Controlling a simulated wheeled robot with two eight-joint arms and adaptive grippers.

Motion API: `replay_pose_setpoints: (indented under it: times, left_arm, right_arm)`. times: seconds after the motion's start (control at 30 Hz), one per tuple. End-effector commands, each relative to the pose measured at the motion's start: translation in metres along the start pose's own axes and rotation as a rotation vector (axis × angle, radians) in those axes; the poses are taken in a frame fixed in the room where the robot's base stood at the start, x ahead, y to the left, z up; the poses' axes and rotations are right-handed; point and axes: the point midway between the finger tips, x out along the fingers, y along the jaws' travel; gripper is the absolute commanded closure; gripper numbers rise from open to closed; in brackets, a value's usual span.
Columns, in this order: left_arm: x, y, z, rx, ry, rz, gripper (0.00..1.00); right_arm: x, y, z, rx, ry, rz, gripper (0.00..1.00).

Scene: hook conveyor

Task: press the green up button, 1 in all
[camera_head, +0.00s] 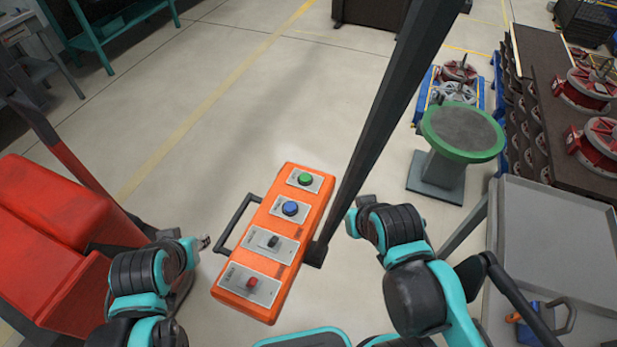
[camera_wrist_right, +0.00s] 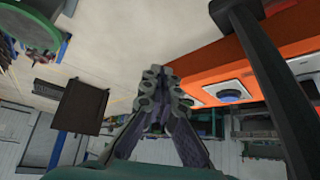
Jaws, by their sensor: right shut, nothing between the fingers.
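The green button (camera_head: 305,179) sits at the top end of an orange control box (camera_head: 262,318) in the head view. Below it on the box are a blue button (camera_head: 290,208), a black switch (camera_head: 273,241) and a red button (camera_head: 252,282). My left gripper (camera_head: 205,242) is left of the box, apart from it; its jaws are too small to read. In the head view my right gripper's fingers are hidden at the end of the right arm, right of the box. In the right wrist view my right gripper (camera_wrist_right: 166,85) is shut and empty, with the blue button (camera_wrist_right: 229,95) to its right.
A dark post (camera_head: 385,110) rises beside the box's right edge. A black handle (camera_head: 236,222) is on its left side. Red bins (camera_head: 60,205) stand at left.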

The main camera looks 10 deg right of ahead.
Motion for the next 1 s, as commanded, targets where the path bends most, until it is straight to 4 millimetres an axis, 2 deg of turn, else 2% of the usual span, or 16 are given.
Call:
replay_pose_setpoints:
  times: [0.13, 0.27, 0.47, 0.7, 0.83, 1.0]
  left_arm:
    - [-0.004, 0.000, -0.003, 0.000, 0.000, 0.000, 0.60]
    - [-0.020, 0.000, -0.014, 0.000, 0.000, 0.000, 0.60]
    - [-0.065, 0.000, -0.046, 0.000, 0.000, 0.000, 0.60]
    - [-0.114, 0.000, -0.082, 0.000, 0.000, 0.000, 0.60]
    - [-0.133, 0.000, -0.095, 0.000, 0.000, 0.000, 0.60]
    - [-0.145, 0.000, -0.104, 0.000, 0.000, 0.000, 0.60]
  right_arm:
    - [-0.002, -0.001, -0.004, 0.023, -0.008, -0.008, 1.00]
    - [-0.009, -0.008, -0.024, 0.147, -0.050, -0.048, 1.00]
    - [-0.018, -0.030, -0.081, 0.540, -0.201, -0.177, 1.00]
    - [-0.013, -0.056, -0.143, 1.008, -0.442, -0.338, 1.00]
    - [-0.007, -0.063, -0.163, 1.185, -0.558, -0.402, 1.00]
    - [-0.002, -0.068, -0.175, 1.310, -0.655, -0.450, 1.00]
